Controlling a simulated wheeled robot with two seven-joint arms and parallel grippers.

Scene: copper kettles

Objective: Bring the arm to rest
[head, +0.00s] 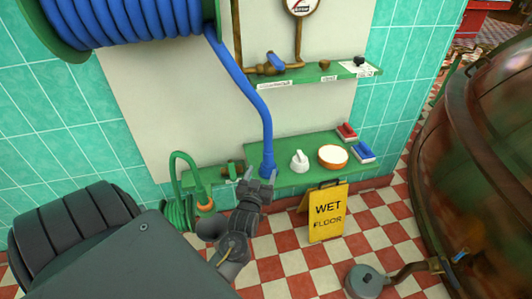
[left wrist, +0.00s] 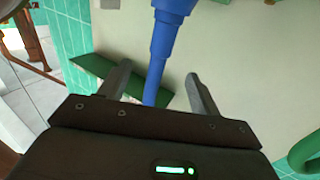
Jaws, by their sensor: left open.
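My left gripper (head: 259,176) is in front of the lower green shelf, its jaws pointing toward the wall. It is open, with the two fingers apart in the left wrist view (left wrist: 158,72). A blue hose (head: 256,100) hangs from the reel, and its tapered nozzle end (head: 267,163) is down at the gripper. In the left wrist view the blue nozzle (left wrist: 165,48) runs down between the fingers, with gaps visible on both sides. My right gripper is not in view.
A blue hose reel (head: 130,20) is at upper left. The lower green shelf (head: 285,150) holds a white knob-like item (head: 299,160), a round bowl (head: 332,156) and brushes (head: 363,152). A yellow wet-floor sign (head: 328,212) stands on the checkered floor. A large copper kettle (head: 480,150) fills the right.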

